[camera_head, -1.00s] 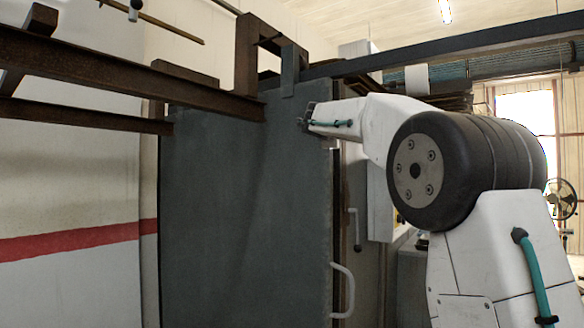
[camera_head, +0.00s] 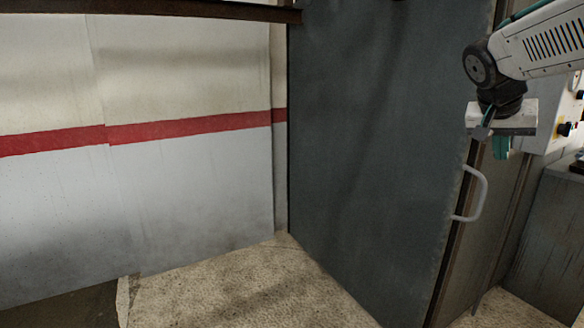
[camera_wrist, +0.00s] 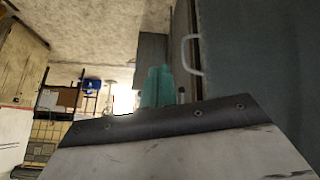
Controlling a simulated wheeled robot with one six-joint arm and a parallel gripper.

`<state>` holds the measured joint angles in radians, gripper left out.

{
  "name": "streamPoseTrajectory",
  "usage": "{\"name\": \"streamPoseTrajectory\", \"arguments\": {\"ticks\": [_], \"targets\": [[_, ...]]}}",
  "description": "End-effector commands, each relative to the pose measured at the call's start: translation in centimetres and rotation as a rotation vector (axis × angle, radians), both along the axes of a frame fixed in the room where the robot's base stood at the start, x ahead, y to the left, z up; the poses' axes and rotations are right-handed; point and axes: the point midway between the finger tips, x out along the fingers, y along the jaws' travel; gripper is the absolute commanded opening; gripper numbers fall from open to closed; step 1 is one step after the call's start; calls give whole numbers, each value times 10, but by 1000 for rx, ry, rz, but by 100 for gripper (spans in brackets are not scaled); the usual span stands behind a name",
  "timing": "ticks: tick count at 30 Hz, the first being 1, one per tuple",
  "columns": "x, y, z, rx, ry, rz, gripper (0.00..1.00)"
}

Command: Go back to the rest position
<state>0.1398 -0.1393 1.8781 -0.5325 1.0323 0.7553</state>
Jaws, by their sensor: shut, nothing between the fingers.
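My gripper (camera_head: 501,150) is at the upper right of the head view, pointing down, with its teal fingers shut and empty. It hangs in front of the right edge of a large grey door panel (camera_head: 370,140), above the white door handle (camera_head: 480,192), and looks apart from it. In the wrist view the shut teal fingers (camera_wrist: 156,85) show at the middle, with the white handle (camera_wrist: 185,55) to their right and the grey panel (camera_wrist: 250,45) beyond. Most of my arm is outside the head view.
A pale wall with a red stripe (camera_head: 190,128) stands left of the panel. A brown rail (camera_head: 150,10) crosses the top. A control box with knobs (camera_head: 563,125) is at the right, close to my gripper. The speckled floor (camera_head: 240,290) in front is bare.

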Motion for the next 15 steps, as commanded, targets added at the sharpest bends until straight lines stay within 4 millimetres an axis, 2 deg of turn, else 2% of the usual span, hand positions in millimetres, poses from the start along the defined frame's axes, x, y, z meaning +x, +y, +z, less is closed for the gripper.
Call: {"name": "streamPoseTrajectory", "arguments": {"ticks": [1, 5, 6, 9, 12, 15], "targets": [[-32, 18, -18, 29, 88, 83, 0], [-109, 62, -66, 120, 287, 312, 0], [-133, 75, -80, 151, 336, 382, 0], [-193, 109, -114, 236, 426, 542, 0], [-244, 135, -142, 313, 464, 645, 0], [-275, 150, -159, 357, 453, 665, 0]]}}
